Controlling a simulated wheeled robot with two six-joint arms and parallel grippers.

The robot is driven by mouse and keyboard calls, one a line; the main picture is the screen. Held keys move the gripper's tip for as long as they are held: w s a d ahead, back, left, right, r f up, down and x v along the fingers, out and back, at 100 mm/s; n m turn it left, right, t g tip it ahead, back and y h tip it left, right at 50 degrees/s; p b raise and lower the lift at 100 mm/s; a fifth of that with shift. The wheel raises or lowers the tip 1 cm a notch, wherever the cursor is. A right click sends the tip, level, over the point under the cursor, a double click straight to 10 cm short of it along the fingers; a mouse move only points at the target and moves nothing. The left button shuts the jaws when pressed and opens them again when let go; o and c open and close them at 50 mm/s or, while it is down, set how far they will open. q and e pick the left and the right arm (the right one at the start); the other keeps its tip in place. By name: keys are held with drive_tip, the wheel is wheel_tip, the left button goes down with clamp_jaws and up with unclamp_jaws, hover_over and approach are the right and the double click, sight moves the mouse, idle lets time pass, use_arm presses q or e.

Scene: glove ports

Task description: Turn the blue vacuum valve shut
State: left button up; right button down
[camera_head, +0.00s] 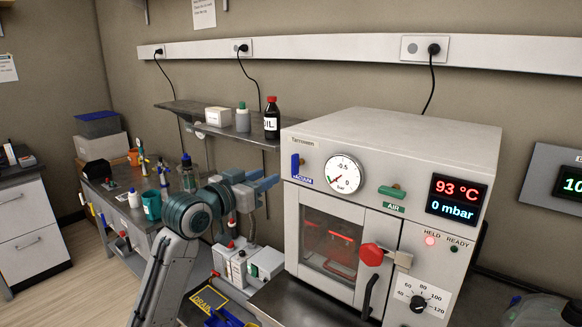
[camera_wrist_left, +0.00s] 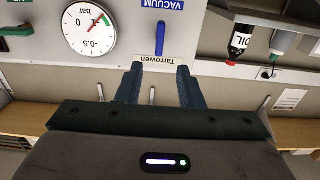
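The blue vacuum valve (camera_head: 295,164) is a slim handle standing upright at the upper left of the oven's front, above the VACUUM label (camera_head: 302,180). It also shows in the left wrist view (camera_wrist_left: 160,38), which sees the front upside down. My left gripper (camera_head: 268,186) is left of the valve in the head view. In the left wrist view its two fingers (camera_wrist_left: 157,78) are apart with nothing between them, roughly in line with the handle and not around it. My right gripper is not in view.
A round gauge (camera_head: 344,174) and a green AIR handle (camera_head: 392,192) sit right of the valve. The oven door (camera_head: 328,240) is shut, with a red knob (camera_head: 371,254) on its right. A shelf (camera_head: 205,125) with an oil bottle (camera_head: 271,118) hangs behind my left arm.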

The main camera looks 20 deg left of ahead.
sight(293, 164)
use_arm(q)
drive_tip(key=p+x, duration=0.3)
drive_tip(key=x, duration=0.6)
drive_tip(key=shift+w+d+r, duration=0.1)
drive_tip(key=shift+w, duration=0.05)
drive_tip(key=shift+w+d+p, duration=0.2)
drive_tip(key=shift+w+p, duration=0.2)
drive_tip(key=shift+w, duration=0.25)
clamp_jaws()
